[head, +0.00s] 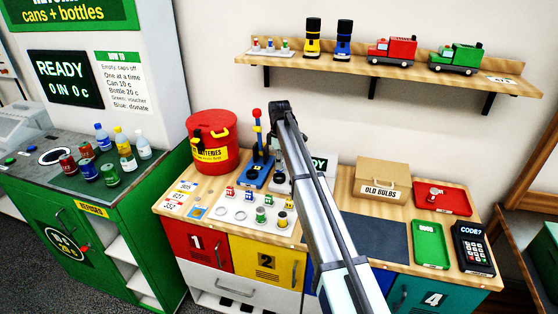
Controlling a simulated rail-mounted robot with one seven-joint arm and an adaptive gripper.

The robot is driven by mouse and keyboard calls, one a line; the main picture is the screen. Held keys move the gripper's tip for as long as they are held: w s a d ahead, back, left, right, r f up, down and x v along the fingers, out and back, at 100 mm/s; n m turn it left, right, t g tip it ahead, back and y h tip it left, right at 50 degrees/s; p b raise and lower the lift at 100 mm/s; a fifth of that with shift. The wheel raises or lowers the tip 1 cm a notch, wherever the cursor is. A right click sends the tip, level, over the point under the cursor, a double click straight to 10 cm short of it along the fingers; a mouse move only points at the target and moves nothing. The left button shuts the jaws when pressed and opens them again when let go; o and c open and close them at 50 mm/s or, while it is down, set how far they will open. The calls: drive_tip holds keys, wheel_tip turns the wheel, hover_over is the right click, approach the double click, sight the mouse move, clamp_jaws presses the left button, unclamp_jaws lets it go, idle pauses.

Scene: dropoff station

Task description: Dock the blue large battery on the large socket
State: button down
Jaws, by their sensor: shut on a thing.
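My arm reaches across the bench, and my gripper (274,141) shows only as a dark part beside the arm's far end, above the back of the bench. The arm hides most of it, including the fingertips and whatever is between them. I see no blue large battery standing free. A white board (222,214) holds small batteries in its back row. In its front row stand a large green battery (260,215) and a large yellow one (282,220), with a round empty place (240,214) to their left. I cannot tell for sure which place is the large socket.
A red batteries bin (211,142) stands back left, beside a blue-based stand (257,172) with a coloured post. The dark mat (372,238) is clear. A shelf (380,68) hangs above.

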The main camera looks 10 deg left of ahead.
sight(279, 171)
drive_tip(key=shift+f+b, duration=0.7)
drive_tip(key=shift+f, duration=1.25)
drive_tip(key=shift+f, duration=0.55)
drive_tip(key=c, duration=1.1)
unclamp_jaws()
drive_tip(key=shift+r, duration=0.15)
drive_tip(key=shift+r+p, duration=2.2)
drive_tip(key=shift+r, duration=3.2)
